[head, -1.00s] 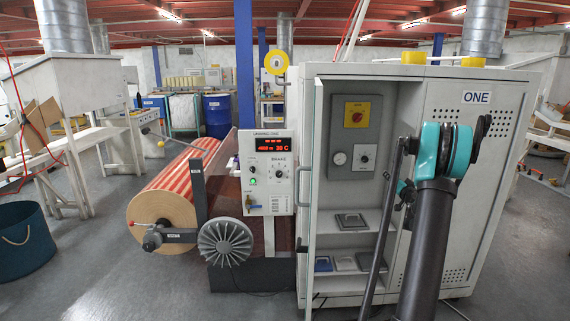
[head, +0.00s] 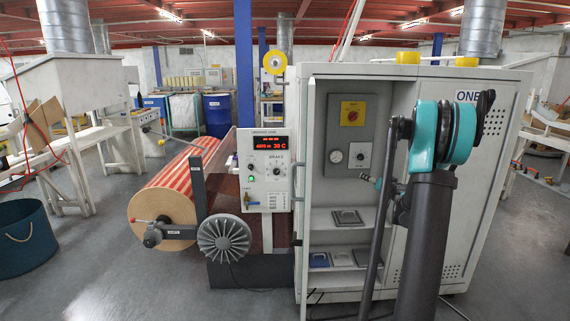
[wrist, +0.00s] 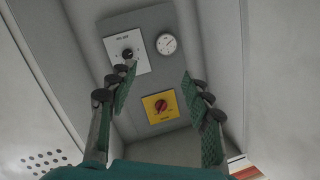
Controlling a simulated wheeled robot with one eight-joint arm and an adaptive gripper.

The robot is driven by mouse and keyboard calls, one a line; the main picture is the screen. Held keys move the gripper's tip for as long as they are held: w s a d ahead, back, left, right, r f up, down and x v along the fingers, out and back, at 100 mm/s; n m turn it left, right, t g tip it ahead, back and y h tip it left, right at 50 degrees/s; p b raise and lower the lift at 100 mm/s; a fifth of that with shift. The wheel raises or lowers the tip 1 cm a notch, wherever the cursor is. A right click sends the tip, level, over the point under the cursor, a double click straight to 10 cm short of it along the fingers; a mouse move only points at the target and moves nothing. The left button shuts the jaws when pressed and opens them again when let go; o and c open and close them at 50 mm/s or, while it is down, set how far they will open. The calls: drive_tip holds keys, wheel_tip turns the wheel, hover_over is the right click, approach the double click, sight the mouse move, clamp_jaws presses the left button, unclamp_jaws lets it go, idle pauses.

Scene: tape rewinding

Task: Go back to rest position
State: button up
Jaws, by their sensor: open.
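My gripper (wrist: 158,82) is open and empty in the wrist view, its two green-padded fingers apart. Between and beyond them lies the grey back panel inside the cabinet. The panel carries a red knob on a yellow plate (wrist: 161,106), a dark knob on a white plate (wrist: 127,52) and a round gauge (wrist: 166,44). No finger visibly touches them. In the head view my arm stands in front of the cabinet (head: 490,190) marked ONE, and the gripper fingers are not clearly seen there. The same yellow plate (head: 353,113) shows inside the open cabinet.
The open cabinet door (head: 309,200) stands at the left of the cabinet. A control box (head: 265,170) and a striped roll (head: 165,195) are further left. Small panels lie on the cabinet shelves. A dark bin (head: 22,240) stands at far left; grey floor (head: 130,285) is clear in front.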

drive_tip(key=s+a+f+n+g+y, duration=0.1)
drive_tip(key=s+a+f+n+g, duration=0.15)
drive_tip(key=s+a, duration=0.7)
drive_tip(key=s+a+f+n+g, duration=0.15)
drive_tip(key=s+a+g, duration=0.25)
drive_tip(key=s+a, duration=0.5)
drive_tip(key=s+f+g+h, duration=0.2)
drive_tip(key=s+f, duration=0.3)
drive_tip(key=s, duration=1)
drive_tip(key=s+d+f+m+g+h, duration=0.1)
drive_tip(key=s+f, duration=0.5)
drive_tip(key=s, duration=0.9)
drive_tip(key=shift+d+g+h, duration=0.2)
drive_tip(key=shift+g+h, duration=0.6)
drive_tip(key=shift+g, duration=0.25)
drive_tip(key=shift+o, duration=0.2)
drive_tip(key=shift+w, duration=0.1)
